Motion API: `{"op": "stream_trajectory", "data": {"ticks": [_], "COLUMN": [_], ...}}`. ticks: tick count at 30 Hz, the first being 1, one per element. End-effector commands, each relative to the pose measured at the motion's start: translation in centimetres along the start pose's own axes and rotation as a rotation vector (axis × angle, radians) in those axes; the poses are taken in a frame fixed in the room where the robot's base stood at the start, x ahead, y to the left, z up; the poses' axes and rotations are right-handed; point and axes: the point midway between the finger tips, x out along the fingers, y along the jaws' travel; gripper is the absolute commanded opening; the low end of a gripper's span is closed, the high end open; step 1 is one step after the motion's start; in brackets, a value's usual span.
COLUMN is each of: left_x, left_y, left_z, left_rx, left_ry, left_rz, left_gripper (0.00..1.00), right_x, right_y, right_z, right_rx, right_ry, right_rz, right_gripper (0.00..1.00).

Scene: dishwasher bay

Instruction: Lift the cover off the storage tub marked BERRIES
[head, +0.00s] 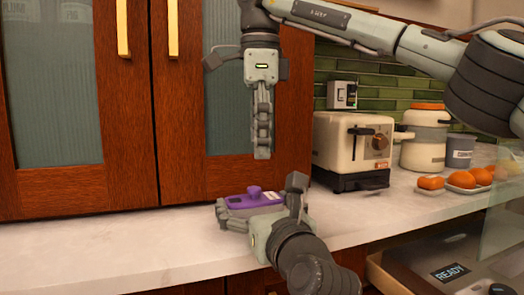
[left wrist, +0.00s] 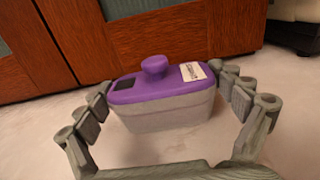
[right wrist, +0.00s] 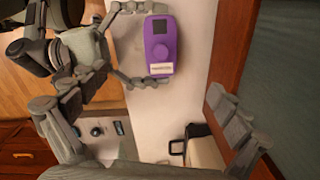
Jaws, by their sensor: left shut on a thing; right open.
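The storage tub has a grey body (left wrist: 165,113) and a purple cover (left wrist: 130,93) with a round knob (left wrist: 153,66). It stands on the counter, with the cover seated on it. A small white label (left wrist: 192,71) is on the cover; I cannot read its wording. My left gripper (head: 258,203) is low at the counter and shut on the tub, a finger on either side. My right gripper (head: 262,152) is open and empty, pointing down above the tub. The right wrist view shows the cover (right wrist: 161,52) from above, apart from the right fingers.
A wooden cabinet (head: 125,150) stands close behind the tub. A cream toaster (head: 345,145), a jar with an orange lid (head: 424,145), a grey cup (head: 460,151) and oranges (head: 461,179) on a dish are to the right. The counter (head: 90,255) is clear at left.

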Motion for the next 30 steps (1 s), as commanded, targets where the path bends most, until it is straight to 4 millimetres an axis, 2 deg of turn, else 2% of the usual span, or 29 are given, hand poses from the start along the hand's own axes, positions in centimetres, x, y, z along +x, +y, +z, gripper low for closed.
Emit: {"op": "stream_trajectory", "data": {"ticks": [9, 15, 19, 24, 30], "left_x": [0.0, 0.0, 0.0, 0.0, 0.0], "left_y": [0.0, 0.0, 0.0, 0.0, 0.0], "left_z": [0.0, 0.0, 0.0, 0.0, 0.0], "left_rx": [0.0, 0.0, 0.0, 0.0, 0.0], "left_ry": [0.001, 0.001, 0.001, 0.001, 0.001], "left_rz": [0.001, 0.001, 0.001, 0.0, 0.0], "left_gripper": [0.42, 0.42, 0.42, 0.42, 0.42], "right_x": [-1.4, -2.5, -3.0, -3.3, -1.4], "right_y": [2.2, 3.7, 4.4, 4.8, 4.2], "right_z": [-0.2, -0.5, -0.5, -0.5, -0.4], "right_rx": [0.653, 1.024, 1.183, 1.284, 1.299], "right_ry": [-0.085, -0.194, -0.256, -0.296, -0.299], "right_rz": [-0.137, -0.197, -0.213, -0.219, -0.217], "right_gripper": [1.0, 1.0, 1.0, 1.0, 1.0]}}
